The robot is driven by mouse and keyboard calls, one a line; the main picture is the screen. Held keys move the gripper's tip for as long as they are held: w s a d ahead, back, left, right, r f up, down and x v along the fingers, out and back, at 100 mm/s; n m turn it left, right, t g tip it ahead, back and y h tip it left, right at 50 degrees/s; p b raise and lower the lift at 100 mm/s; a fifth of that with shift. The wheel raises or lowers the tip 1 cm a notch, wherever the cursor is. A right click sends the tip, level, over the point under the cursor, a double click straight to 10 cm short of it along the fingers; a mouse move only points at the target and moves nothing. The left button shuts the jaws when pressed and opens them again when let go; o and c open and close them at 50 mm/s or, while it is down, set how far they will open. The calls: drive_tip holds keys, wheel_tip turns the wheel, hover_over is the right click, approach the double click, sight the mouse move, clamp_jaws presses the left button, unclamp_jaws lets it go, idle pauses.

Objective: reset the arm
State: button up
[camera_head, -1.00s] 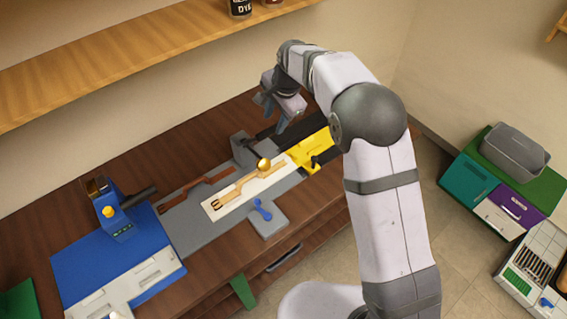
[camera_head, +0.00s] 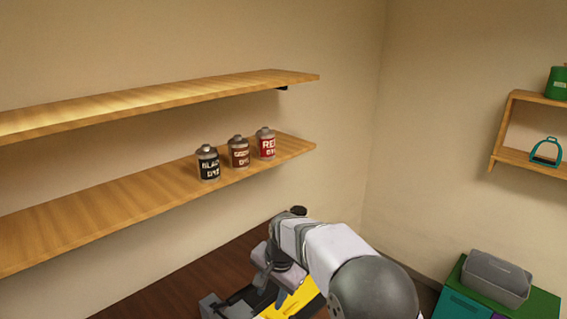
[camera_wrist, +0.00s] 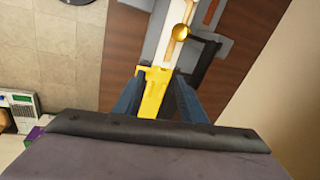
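My gripper (camera_wrist: 157,82) is open and empty in the wrist view, its two dark blue-grey fingers spread apart. It is above the workbench, with a yellow fixture (camera_wrist: 155,92) showing between and beyond the fingers. In the head view my gripper (camera_head: 273,288) hangs over the bench near the bottom edge, in front of the back wall. The yellow fixture (camera_head: 298,302) shows there just right of it, partly hidden by my arm. In the wrist view a brass ball (camera_wrist: 181,31) and a pale strip (camera_wrist: 165,45) lie beyond the fixture.
Two wooden wall shelves (camera_head: 160,100) are at the left. The lower one holds black (camera_head: 208,164), brown (camera_head: 238,152) and red (camera_head: 265,143) dye cans. A grey basket (camera_head: 497,277) sits on a green cabinet at right. A small wall shelf (camera_head: 515,157) holds a teal stirrup (camera_head: 546,152).

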drive_tip(key=s+d+f+n+b, duration=0.2)
drive_tip(key=s+d, duration=0.4)
drive_tip(key=s, duration=0.3)
drive_tip(key=s+d+f+n+g+h+b, duration=0.1)
drive_tip(key=s+d+f+n+b, duration=0.1)
drive_tip(key=s+d+f, duration=0.3)
drive_tip(key=s+d+f+n+g+b, duration=0.1)
drive_tip(key=s+d+f+n+b, duration=0.2)
drive_tip(key=s+d, duration=0.4)
drive_tip(key=s+f, duration=0.1)
drive_tip(key=s, duration=0.5)
drive_tip(key=shift+d+h, duration=0.35)
drive_tip(key=shift+h, duration=0.05)
drive_tip(key=shift+c, duration=0.2)
